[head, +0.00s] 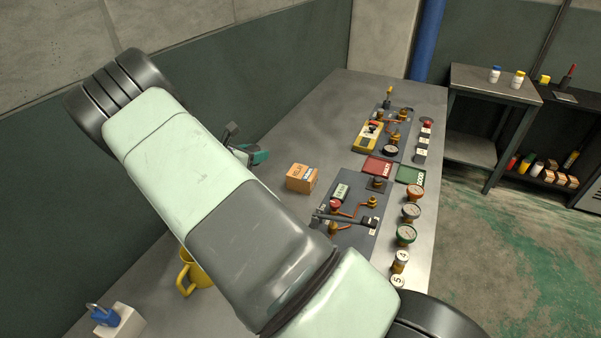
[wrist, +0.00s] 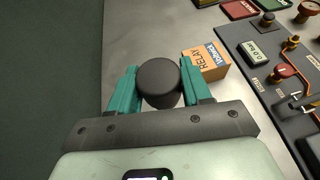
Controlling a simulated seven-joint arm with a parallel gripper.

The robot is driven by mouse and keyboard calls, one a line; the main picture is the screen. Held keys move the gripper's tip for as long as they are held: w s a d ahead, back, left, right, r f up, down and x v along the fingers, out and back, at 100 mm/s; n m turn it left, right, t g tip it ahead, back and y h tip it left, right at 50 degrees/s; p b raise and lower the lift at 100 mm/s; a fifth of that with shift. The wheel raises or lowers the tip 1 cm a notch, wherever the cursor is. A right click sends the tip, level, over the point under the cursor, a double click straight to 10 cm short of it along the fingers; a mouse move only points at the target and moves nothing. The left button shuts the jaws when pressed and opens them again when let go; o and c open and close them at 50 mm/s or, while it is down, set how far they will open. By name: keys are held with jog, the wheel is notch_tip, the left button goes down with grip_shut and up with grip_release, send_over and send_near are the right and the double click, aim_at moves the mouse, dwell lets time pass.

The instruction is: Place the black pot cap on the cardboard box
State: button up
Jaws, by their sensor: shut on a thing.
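The black pot cap (wrist: 159,82) is round and dark. In the wrist view it sits between the two teal fingers of my gripper (wrist: 160,88), which is shut on it. The cardboard box (wrist: 207,63) is a small orange-brown box marked RELAY, just right of the cap and right finger in the wrist view. In the head view the cardboard box (head: 301,178) stands on the grey table, and a teal finger of my gripper (head: 252,154) shows up and left of it. The cap cannot be made out in the head view, where my arm covers much of the table. The cap's height above the table is unclear.
A yellow mug (head: 184,281) stands partly behind my arm. The table (head: 290,125) is bare behind the box.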

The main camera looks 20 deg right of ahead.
jog(key=d+r+m+g+h, duration=0.2)
jog(key=d+m+g, duration=0.1)
jog(key=d, duration=1.1)
send_over(302, 172)
notch_tip(302, 172, down, 5)
jog(key=shift+d+r, duration=0.1)
jog(key=shift+f, duration=2.3)
jog(key=shift+f, duration=0.1)
jog(key=o, duration=1.1)
jog(key=shift+c, duration=0.2)
